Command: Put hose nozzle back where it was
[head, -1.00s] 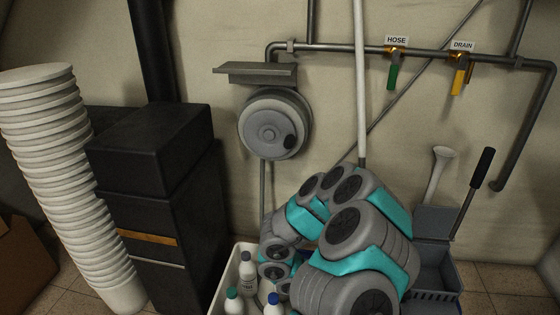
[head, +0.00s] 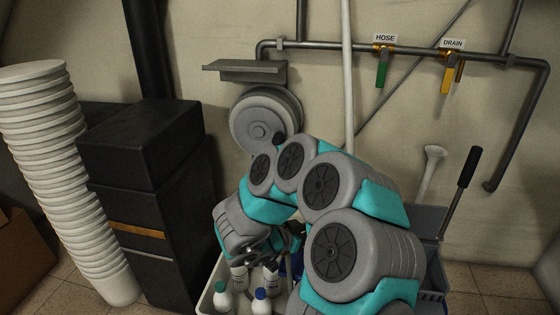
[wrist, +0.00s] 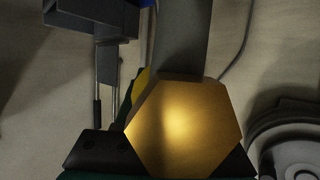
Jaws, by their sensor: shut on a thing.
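In the wrist view, my gripper (wrist: 172,160) is shut on a gold hexagonal piece (wrist: 185,125), which looks like the hose nozzle. A grey shaft (wrist: 183,40) stands beyond it in line with it. The dark fingers show at either side of its base. In the head view, my bent arm hides the gripper's tips and the nozzle, low above the bottle bin. The grey hose reel (head: 260,122) hangs on the wall beyond my arm. A grey round thing, perhaps the reel, shows at the wrist view's lower right (wrist: 292,130).
A grey shelf (head: 245,71) sits above the reel. HOSE (head: 382,75) and DRAIN (head: 446,80) levers hang from the wall pipe. A white bin (head: 206,303) holds bottles below my arm. A black cabinet (head: 150,210) and stacked buckets (head: 65,180) stand left.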

